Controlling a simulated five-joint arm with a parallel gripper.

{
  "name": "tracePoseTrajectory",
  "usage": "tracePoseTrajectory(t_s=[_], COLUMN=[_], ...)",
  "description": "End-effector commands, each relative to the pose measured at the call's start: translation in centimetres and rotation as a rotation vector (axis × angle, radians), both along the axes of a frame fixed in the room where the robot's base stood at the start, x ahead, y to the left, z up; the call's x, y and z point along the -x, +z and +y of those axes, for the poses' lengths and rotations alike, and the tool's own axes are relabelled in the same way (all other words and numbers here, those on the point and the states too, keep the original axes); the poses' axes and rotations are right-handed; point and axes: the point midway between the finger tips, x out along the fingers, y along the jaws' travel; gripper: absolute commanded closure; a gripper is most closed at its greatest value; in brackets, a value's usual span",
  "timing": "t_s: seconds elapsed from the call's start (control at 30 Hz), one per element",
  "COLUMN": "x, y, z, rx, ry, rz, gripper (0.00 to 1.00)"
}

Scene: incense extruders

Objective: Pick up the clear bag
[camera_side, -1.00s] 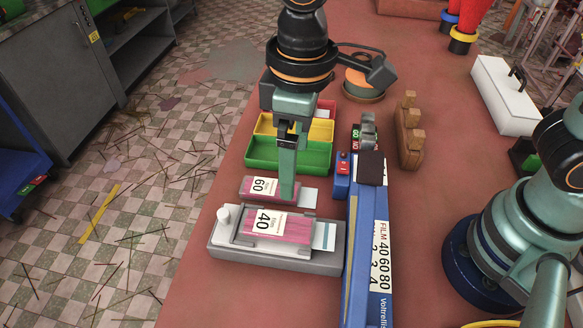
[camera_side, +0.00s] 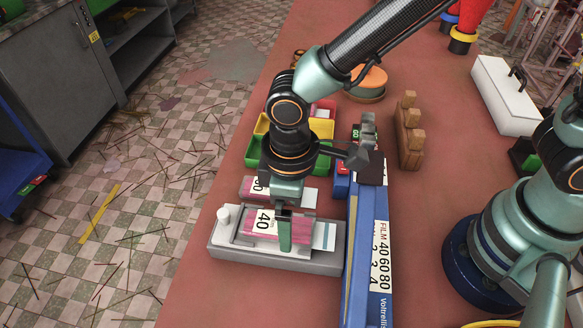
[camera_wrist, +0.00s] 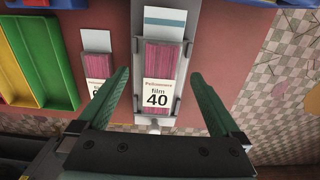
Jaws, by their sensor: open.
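A clear bag of pink sticks (camera_side: 263,222) with a white label reading 40 lies flat in a holder on the grey device (camera_side: 230,247). In the wrist view the same bag (camera_wrist: 162,60) lies lengthwise, with a pale blue band at its far end and the label towards me. My gripper (camera_side: 285,235) is over the bag, pointing down, and partly hides it in the side view. In the wrist view the gripper (camera_wrist: 160,76) is open, with one green finger on each side of the bag. I cannot tell how much height separates the fingertips from it.
A second pink bag labelled 60 (camera_side: 256,186) lies just behind the device. Green (camera_side: 256,152) and yellow (camera_side: 322,127) bins stand farther back. A long blue box marked FILM (camera_side: 382,255) runs along the right. The table's left edge is close to the device.

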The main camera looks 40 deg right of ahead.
Motion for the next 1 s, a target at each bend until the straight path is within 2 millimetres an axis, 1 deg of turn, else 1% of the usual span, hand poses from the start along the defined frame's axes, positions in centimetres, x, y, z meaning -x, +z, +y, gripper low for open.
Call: tracePoseTrajectory(t_s=[0.03,0.1,0.2,0.57,1.0], x=[0.1,0.0,0.0,0.0,0.0], y=[-0.7,-1.4,-1.8,-1.8,-2.3], z=[0.0,0.0,0.0,0.0,0.0], rx=[0.003,0.002,0.001,0.000,0.000], ry=[0.000,0.000,0.000,0.000,0.000], rz=[0.003,0.002,0.001,0.000,0.000], gripper=[0.00,0.00,0.00,0.00,0.00])
